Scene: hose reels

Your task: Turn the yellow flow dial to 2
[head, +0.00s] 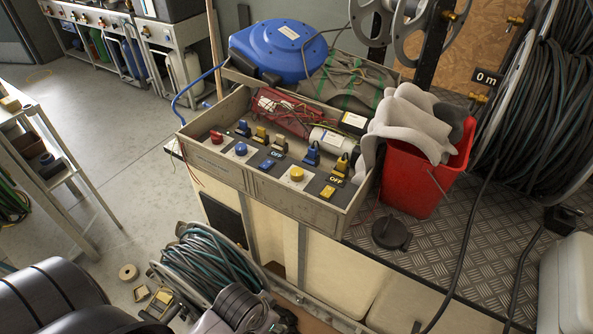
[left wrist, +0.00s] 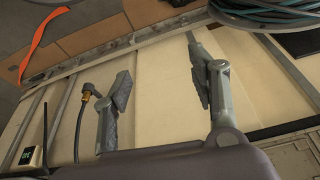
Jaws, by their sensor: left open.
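A round yellow dial (head: 297,173) sits on the front panel of a grey open box (head: 216,162), right of a blue dial (head: 241,149) and a red dial (head: 216,137). Any marking on the yellow dial is too small to read. My left gripper (left wrist: 160,82) is open and empty in the left wrist view, its two fingers apart before a cream cabinet front. In the head view my left gripper is low at the bottom, below and left of the dial, apart from it; its fingertips are unclear there. My right gripper is not in view.
A red bucket (head: 408,178) with grey cloth is right of the box. A coiled hose reel (head: 207,265) stands below left. A brass-ended hose (left wrist: 86,95) crosses the cabinet front.

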